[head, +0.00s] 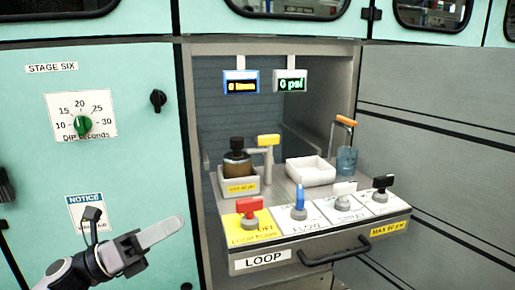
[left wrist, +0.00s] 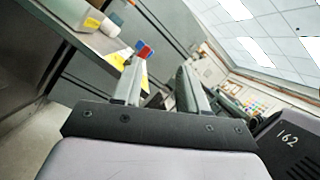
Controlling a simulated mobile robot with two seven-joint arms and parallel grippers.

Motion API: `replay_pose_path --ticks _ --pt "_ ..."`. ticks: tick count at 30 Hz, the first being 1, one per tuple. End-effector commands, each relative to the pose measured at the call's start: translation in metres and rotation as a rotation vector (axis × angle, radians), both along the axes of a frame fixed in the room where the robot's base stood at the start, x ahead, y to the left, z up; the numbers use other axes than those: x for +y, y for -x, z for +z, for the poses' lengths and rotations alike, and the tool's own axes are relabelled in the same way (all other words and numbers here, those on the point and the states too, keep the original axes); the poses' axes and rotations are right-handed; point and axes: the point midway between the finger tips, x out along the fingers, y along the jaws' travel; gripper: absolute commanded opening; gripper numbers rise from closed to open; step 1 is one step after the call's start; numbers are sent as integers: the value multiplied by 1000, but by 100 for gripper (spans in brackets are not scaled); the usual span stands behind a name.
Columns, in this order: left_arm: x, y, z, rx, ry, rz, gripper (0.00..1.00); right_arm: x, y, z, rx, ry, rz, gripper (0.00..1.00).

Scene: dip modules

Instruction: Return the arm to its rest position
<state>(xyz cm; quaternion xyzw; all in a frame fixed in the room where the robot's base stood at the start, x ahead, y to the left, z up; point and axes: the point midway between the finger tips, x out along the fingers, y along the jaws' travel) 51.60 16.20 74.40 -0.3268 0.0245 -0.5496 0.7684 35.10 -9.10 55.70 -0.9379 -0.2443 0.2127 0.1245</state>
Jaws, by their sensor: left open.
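My left gripper (head: 172,228) is in the lower left of the head view, in front of the teal cabinet and left of the LOOP drawer. Its pale fingers point right and overlap from this side. The left wrist view shows the same gripper (left wrist: 160,82) with its two fingers apart and nothing between them. It touches nothing that I can see. My right gripper is in neither view.
The LOOP drawer (head: 282,260) is pulled out, its black handle (head: 335,252) facing forward. It carries red, blue, white and black levers, a brown jar (head: 237,165), a white tray (head: 311,172) and a blue container (head: 346,160). A dial (head: 82,125) is on the teal cabinet (head: 140,80).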

Motion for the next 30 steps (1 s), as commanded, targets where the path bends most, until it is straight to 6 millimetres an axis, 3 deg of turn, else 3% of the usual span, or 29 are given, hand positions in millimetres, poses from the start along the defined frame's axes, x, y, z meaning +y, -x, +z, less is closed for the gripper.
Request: replay_pose_path --ticks 5,11,15,21,24,25,30 --pt "-18 14 -26 478 443 25 43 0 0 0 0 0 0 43" --pt "-24 39 -81 1107 966 50 43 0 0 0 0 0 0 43" --pt "-34 73 -128 1548 1309 66 43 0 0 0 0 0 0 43" --pt "-60 138 -176 2098 1712 94 43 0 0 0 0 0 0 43" --pt "-73 172 -183 2326 1870 113 43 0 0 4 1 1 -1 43" --pt "-69 168 -171 2296 1859 130 43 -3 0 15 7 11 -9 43" --pt "-56 166 -153 2247 1875 204 43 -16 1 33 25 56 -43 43"
